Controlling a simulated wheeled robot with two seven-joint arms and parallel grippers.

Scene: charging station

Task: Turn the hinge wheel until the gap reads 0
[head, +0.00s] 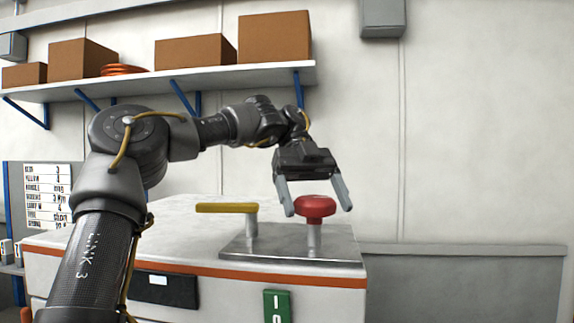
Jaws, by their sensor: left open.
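A red round knob (315,206) stands on a short grey post on a metal plate (290,246) on top of the white cabinet. A yellow lever handle (226,208) on its own post stands left of it on the same plate. My left gripper (318,206) points down over the red knob, its fingers open with one on each side of it. I cannot tell if the fingers touch the knob. No reading of a gap is legible. My right gripper is not in view.
The white cabinet (190,250) has an orange stripe, a dark panel with a small display (158,281) and a green label (277,306) on its front. A shelf (200,80) with brown boxes hangs above. A board with lettering (48,195) stands at left.

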